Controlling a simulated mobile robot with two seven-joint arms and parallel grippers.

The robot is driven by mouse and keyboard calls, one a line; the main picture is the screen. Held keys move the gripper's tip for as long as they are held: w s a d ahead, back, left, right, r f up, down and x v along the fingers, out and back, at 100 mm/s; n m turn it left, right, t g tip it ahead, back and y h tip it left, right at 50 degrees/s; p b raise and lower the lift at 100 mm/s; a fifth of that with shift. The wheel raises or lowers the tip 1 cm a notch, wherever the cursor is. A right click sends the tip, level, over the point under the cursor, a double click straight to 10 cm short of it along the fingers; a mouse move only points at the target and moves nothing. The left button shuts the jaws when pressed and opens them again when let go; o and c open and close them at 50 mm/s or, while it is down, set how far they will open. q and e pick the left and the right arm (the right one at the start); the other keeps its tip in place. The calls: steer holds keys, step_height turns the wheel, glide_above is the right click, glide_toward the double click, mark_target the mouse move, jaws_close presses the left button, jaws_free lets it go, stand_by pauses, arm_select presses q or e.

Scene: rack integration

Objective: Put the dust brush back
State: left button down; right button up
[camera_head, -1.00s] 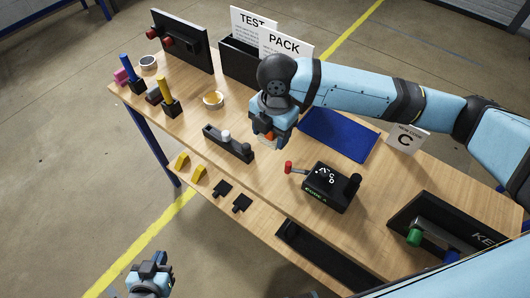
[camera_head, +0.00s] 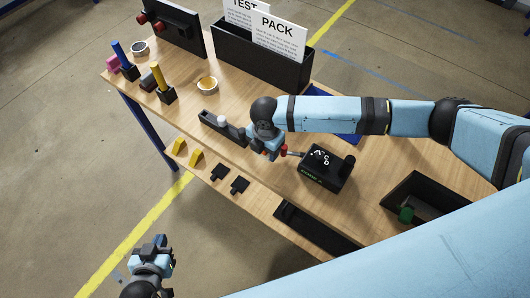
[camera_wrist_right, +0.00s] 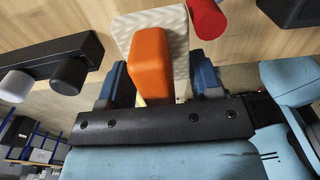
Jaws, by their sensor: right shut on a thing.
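The dust brush (camera_wrist_right: 150,62) has an orange block and a pale, cream-coloured broad part. In the right wrist view it sits between the dark fingers of my right gripper (camera_wrist_right: 163,82), which is shut on it. In the head view my right gripper (camera_head: 268,150) is over the bench, between the black holder with a white knob and the code box; there the brush is mostly hidden by the gripper. My left gripper (camera_head: 150,262) is low at the bottom left, off the bench; its jaw opening is unclear.
The black holder (camera_head: 223,130) is left of my right gripper. The black code box (camera_head: 325,167) with a red-tipped lever is close on its right. Yellow blocks (camera_head: 196,157) and black pieces (camera_head: 239,185) lie near the front edge. A black bin (camera_head: 255,60) stands behind.

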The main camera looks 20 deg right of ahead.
mark_target(265, 155)
step_height(265, 155, down, 3)
steer(key=shift+f, duration=0.35)
steer(key=o, duration=0.8)
steer(key=shift+r, duration=0.1)
step_height(265, 155, up, 11)
steer(key=shift+w+d+f+b, duration=0.1)
steer(key=shift+b, duration=0.8)
steer(key=shift+r, duration=0.5)
arm_select(q)
steer(key=shift+d+f, duration=0.1)
steer(key=shift+f, duration=0.65)
